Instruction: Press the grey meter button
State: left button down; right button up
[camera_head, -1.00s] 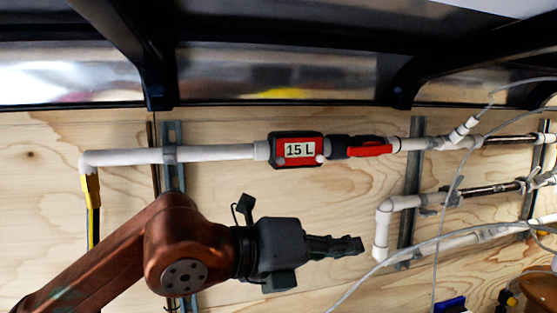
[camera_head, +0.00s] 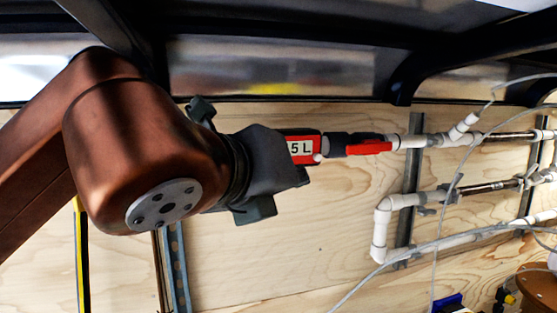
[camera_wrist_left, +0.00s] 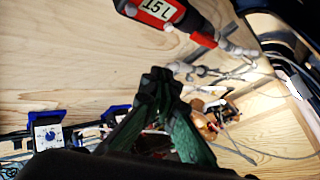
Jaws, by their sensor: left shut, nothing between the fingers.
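The red and black meter (camera_head: 303,147) sits on the white pipe along the wooden wall. Its left part is hidden behind my left gripper in the head view, and its display reads "5 L" there. A small grey round button (camera_head: 318,157) shows at the meter's lower right. The wrist view shows the meter (camera_wrist_left: 150,10) at the top, reading "15 L", with the grey button (camera_wrist_left: 169,28) on its lower edge. My left gripper (camera_wrist_left: 157,78) is shut and empty, its green fingers apart from the meter in this view. In the head view its fingertips are hidden.
A red valve handle (camera_head: 369,148) sits on the pipe just right of the meter. White pipes (camera_head: 381,225) and loose grey hoses (camera_head: 385,263) lie to the right. Dark frame beams (camera_head: 440,62) cross above. The wooden wall below the meter is clear.

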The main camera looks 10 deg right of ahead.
pick_arm(q)
jog(key=w+p, duration=0.3)
jog(key=w, duration=0.5)
jog(key=shift+a, duration=0.15)
jog(key=shift+w, duration=0.3)
dwell(1.1)
jog(key=shift+w, duration=0.2)
jog(key=shift+w, duration=0.5)
dwell(0.8)
dwell(0.3)
jog(key=shift+s+b, duration=0.4)
jog(key=shift+s, duration=0.55)
